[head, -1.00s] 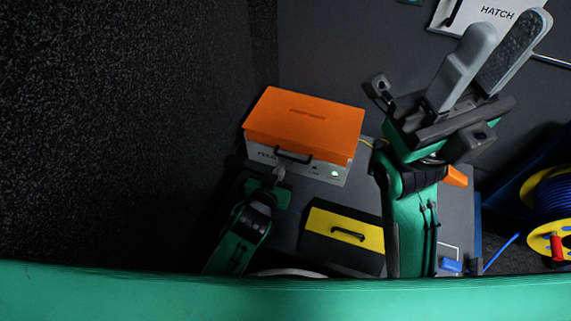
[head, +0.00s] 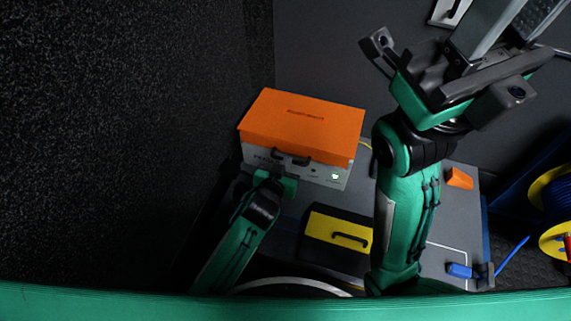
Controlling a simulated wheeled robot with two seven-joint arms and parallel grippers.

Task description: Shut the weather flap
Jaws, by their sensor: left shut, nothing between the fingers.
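The orange lid (head: 310,122), which I take for the weather flap, lies over the top of a white box (head: 325,176) with a small green light. The lid looks nearly flat; I cannot tell if a thin gap is left under its front edge. A dark handle (head: 291,157) shows at the lid's front. My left gripper (head: 280,172) is shut and empty, just in front of the box by the handle; whether it touches is not clear. My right gripper (head: 512,28) is raised at the upper right, fingers apart, tips cut off by the frame.
A yellow-fronted case (head: 338,233) with a handle sits on the grey bench (head: 445,215). An orange wedge (head: 459,178) and a blue item (head: 460,270) lie at its right side. A cable reel (head: 552,190) stands at the far right. A dark wall (head: 130,130) fills the left.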

